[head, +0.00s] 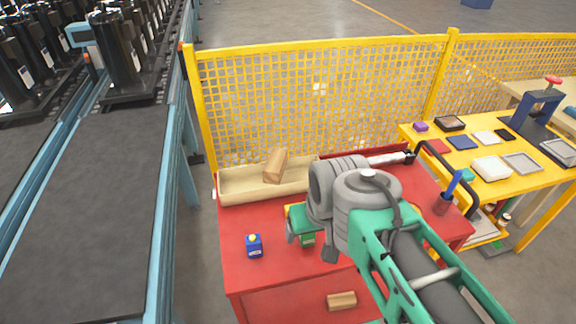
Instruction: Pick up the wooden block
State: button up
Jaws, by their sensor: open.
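A wooden block (275,166) leans tilted in the long beige tray (235,198) at the back of the red cart, its upper end above the tray's rim. A second wooden piece (341,300) shows low at the cart's front; I cannot tell whether it is a loose block or a handle. My gripper (310,246) points down over the middle of the cart top, in front of and to the right of the tray. It is open and apart from the tilted block.
A blue bottle (254,246) stands on the red cart (235,268), left of my gripper. A yellow mesh fence (315,100) rises behind. A yellow table (530,180) with several small items is at right, a conveyor (85,200) at left.

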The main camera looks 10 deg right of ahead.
aim_at(272, 171)
jog(key=u, duration=3.05)
jog(key=k, duration=1.2)
jog(key=z, duration=0.35)
jog(key=i, duration=0.45)
